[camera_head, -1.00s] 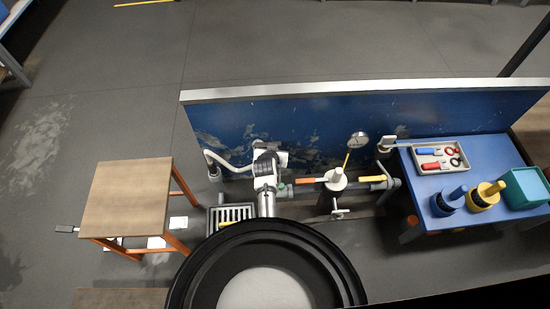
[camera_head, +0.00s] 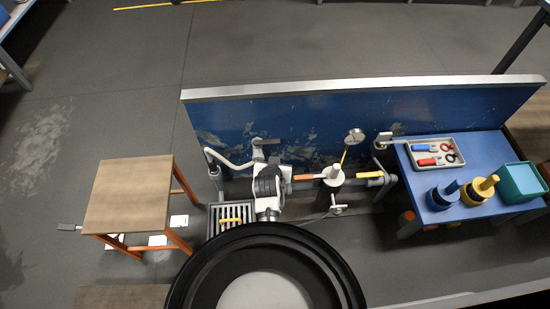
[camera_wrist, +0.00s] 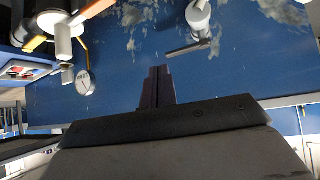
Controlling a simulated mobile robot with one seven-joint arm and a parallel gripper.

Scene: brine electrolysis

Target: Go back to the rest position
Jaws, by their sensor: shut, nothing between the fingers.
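My gripper (camera_wrist: 157,88) shows in the wrist view with its two dark fingers together and nothing between them. They point at the blue panel (camera_wrist: 230,75), apart from any fixture. In the head view my arm's end stands in front of the blue panel (camera_head: 330,130), between the floor grate and the orange-handled valve; the fingertips cannot be made out there. The grey lever fitting (camera_head: 265,148) on the panel lies just beyond my arm's end; it also shows in the wrist view (camera_wrist: 198,25), to the right of the fingers.
A round gauge (camera_head: 355,135) and a valve with an orange handle (camera_head: 304,178) are right of my arm. A grate (camera_head: 212,222) with a yellow handle (camera_head: 231,220) is left. A wooden stool (camera_head: 128,195) stands farther left. A blue table (camera_head: 407,155) at right holds a tool tray and several containers.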

